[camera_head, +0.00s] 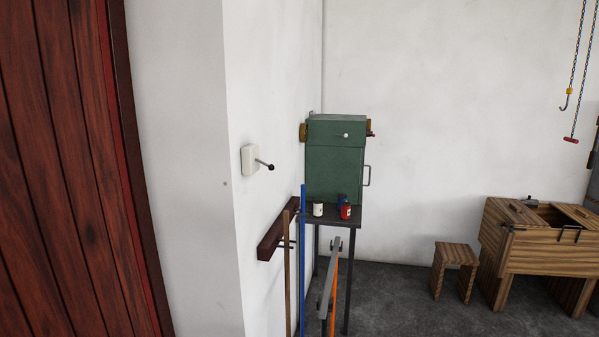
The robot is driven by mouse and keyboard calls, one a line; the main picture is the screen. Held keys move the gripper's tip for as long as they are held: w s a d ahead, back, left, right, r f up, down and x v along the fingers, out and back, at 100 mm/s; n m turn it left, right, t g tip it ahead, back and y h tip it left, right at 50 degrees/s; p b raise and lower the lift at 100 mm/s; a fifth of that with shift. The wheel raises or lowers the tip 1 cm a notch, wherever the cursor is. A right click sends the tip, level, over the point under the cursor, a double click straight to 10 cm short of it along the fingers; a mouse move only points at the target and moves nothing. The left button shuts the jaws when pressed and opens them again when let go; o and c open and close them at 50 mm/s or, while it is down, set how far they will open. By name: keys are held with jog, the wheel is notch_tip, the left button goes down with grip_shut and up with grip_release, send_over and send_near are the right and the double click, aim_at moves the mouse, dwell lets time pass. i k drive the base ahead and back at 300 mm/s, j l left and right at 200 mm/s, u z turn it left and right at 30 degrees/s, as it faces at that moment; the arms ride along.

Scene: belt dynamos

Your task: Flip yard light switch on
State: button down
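A switch with a pale, box-shaped body (249,159) is mounted on the white wall, left of the picture's middle. Its dark lever (264,164) with a black knob sticks out to the right and slightly down. Whether this is the yard light switch is not marked, and no label can be read on it. My gripper is not in this view.
A dark red wooden door (60,170) fills the left side. Long-handled tools (302,270) hang from a wall rack (272,238) below the switch. A green cabinet (335,160) stands on a dark table (350,219) with small cans.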

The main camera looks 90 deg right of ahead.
aim_at(271, 167)
jog(key=l+z, duration=0.15)
jog(key=z, duration=2.7)
